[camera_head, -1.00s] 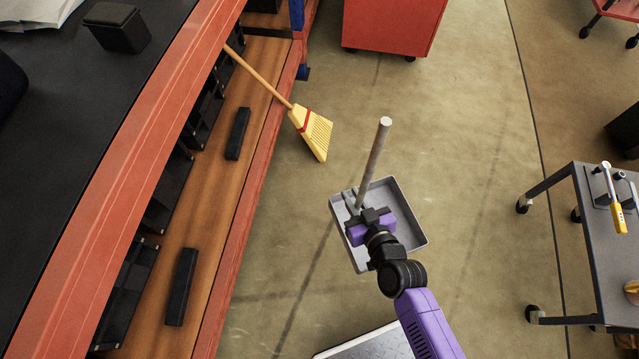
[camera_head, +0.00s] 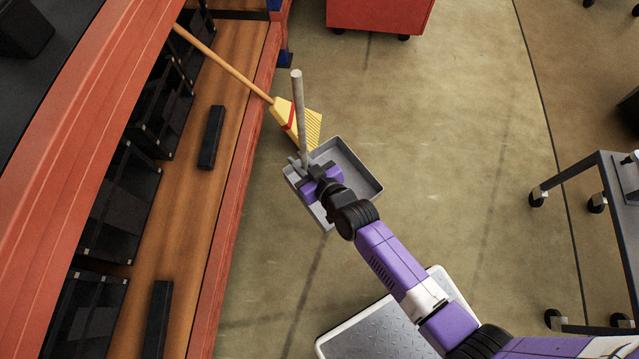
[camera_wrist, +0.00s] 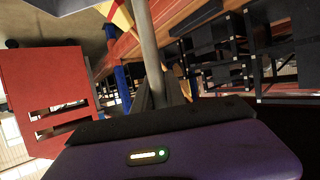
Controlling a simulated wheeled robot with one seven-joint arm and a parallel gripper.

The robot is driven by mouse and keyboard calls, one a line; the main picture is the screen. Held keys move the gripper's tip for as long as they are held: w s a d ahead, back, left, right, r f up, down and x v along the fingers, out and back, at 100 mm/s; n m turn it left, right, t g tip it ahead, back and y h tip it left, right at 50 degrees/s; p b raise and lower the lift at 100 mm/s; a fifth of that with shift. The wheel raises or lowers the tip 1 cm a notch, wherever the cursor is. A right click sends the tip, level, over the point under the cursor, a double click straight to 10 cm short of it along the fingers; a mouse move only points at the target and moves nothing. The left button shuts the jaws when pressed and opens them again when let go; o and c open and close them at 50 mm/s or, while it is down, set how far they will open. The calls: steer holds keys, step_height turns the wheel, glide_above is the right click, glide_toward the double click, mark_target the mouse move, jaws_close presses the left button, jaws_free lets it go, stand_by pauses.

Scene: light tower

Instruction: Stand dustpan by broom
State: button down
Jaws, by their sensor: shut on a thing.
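A grey dustpan (camera_head: 360,170) with a long upright handle (camera_head: 297,110) is in my gripper (camera_head: 310,172), which is shut on the lower part of the handle. In the wrist view the grey handle (camera_wrist: 147,45) rises from between the dark jaws. The yellow broom (camera_head: 310,124) with a red band leans with its wooden stick (camera_head: 222,65) against the shelf. In the head view the dustpan and its handle overlap part of the broom's bristles. I cannot tell whether they touch or whether the pan rests on the floor.
A red-edged shelf (camera_head: 228,190) with dark bins (camera_head: 120,205) runs along the left. A red cabinet (camera_head: 380,14) stands at the back and a grey wheeled cart (camera_head: 600,200) at the right.

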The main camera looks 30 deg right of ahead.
steer(key=w+a+f+b, duration=0.1)
steer(key=w+f+b, duration=0.1)
steer(key=f+b, duration=0.8)
steer(key=w+a+f+b, duration=0.1)
steer(key=f+b, duration=0.8)
steer(key=f, duration=0.6)
steer(key=shift+w+a+n+y+b, duration=0.3)
steer(key=shift+w+a+y+b, duration=0.05)
steer(key=shift+w+y+b, duration=0.05)
steer(key=c, duration=1.8)
jaws_free()
steer(key=shift+s+f, duration=0.1)
steer(key=shift+f, duration=0.15)
steer(key=o, duration=0.4)
steer(key=shift+o, duration=0.2)
